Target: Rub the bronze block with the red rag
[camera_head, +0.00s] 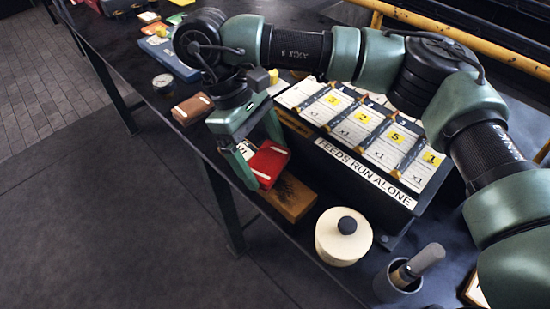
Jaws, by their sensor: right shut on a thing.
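The bronze block (291,199) lies on the dark bench near its front edge, brown with a dark patch on its top. My right gripper (254,160) comes in from the right and points down at the block's left end. It is shut on the red rag (270,160), a folded red piece with a pale strip on it. The rag covers the block's left end in this view. I cannot tell whether it touches the block. My left gripper is not in view.
A rack of numbered cards (363,121) stands behind the block. A cream lidded pot (343,240) and a grey cup (398,281) with a handled tool stand to the right. A brown block (192,108) and a round gauge (163,83) lie left along the bench.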

